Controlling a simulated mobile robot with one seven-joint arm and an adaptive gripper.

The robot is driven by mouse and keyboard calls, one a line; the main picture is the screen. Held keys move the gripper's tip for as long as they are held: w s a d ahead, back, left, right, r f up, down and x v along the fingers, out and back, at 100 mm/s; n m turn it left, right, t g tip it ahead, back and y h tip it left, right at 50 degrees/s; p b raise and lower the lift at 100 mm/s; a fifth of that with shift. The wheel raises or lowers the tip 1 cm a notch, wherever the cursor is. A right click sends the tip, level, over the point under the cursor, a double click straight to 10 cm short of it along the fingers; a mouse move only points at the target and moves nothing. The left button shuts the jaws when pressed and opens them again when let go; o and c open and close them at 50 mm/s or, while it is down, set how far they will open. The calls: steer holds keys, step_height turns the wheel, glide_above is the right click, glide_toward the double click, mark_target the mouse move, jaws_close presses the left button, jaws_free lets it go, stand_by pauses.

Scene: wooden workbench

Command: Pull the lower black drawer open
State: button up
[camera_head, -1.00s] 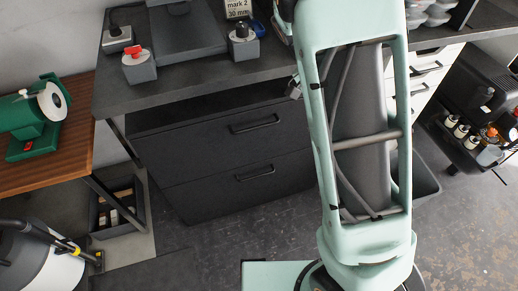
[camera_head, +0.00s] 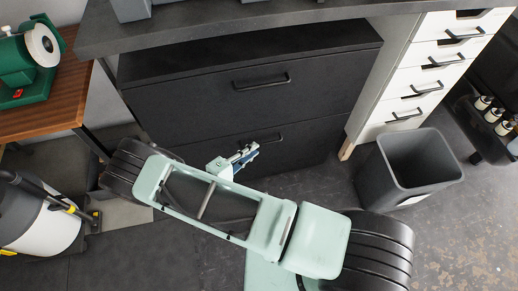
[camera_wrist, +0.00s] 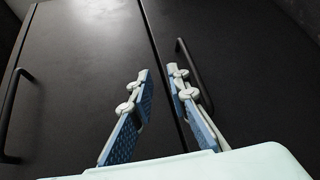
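The black cabinet has two wide drawers under the bench. The lower black drawer (camera_head: 305,150) is shut, and its bar handle (camera_head: 262,140) shows just beyond my gripper. The upper drawer (camera_head: 200,102) is also shut, with its own handle (camera_head: 262,82). My gripper (camera_head: 250,150) is in front of the lower drawer, close to its handle. In the wrist view my gripper (camera_wrist: 160,73) is open, with its two blue-padded fingers apart and nothing between them. The lower handle (camera_wrist: 194,75) shows just right of the right finger; the upper handle (camera_wrist: 14,112) is at the far left.
A grey bin (camera_head: 410,165) stands on the floor at the right, by white drawers (camera_head: 430,75). A wooden table (camera_head: 45,105) with a green grinder (camera_head: 25,60) is at the left, above a vacuum cleaner (camera_head: 35,215). The dark benchtop (camera_head: 230,28) overhangs the cabinet.

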mark_target(260, 145)
step_height(260, 145, down, 6)
steer(key=s+a+n+t+y+b, duration=0.1)
steer(key=a+n+t+y, duration=0.1)
steer(key=b+x, duration=0.2)
steer(key=x, duration=0.8)
steer(key=shift+w+d+r, duration=0.1)
steer(key=shift+w+d, duration=0.1)
jaws_close()
